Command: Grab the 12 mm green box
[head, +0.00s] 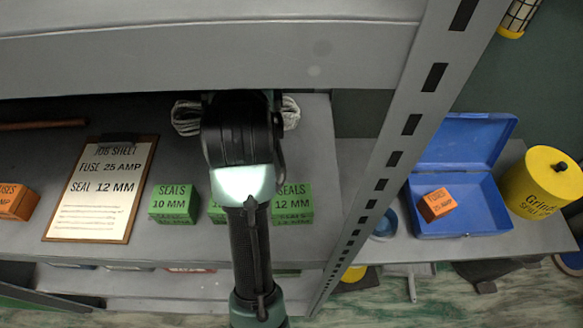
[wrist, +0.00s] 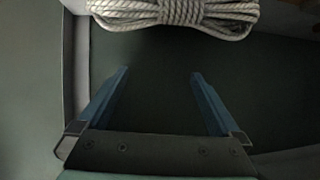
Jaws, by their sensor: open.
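The green box marked "SEALS 12 MM" (head: 293,203) stands on the shelf, just right of my arm in the head view. A green box marked "SEALS 10 MM" (head: 174,203) stands to the left. Between them a third green box (head: 217,213) is mostly hidden behind my arm, and its size cannot be read fully. In the wrist view my gripper (wrist: 160,74) is open with nothing between its blue fingers. It faces a coil of rope (wrist: 180,12) and a dark surface. No green box shows in the wrist view. In the head view my arm hides the gripper.
The rope also shows behind my arm in the head view (head: 187,117). A job sheet clipboard (head: 98,190) reads fuse 25 amp, seal 12 mm. An orange fuse box (head: 14,203) is far left. A slotted shelf post (head: 395,160) separates the shelf from a blue toolbox (head: 462,218).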

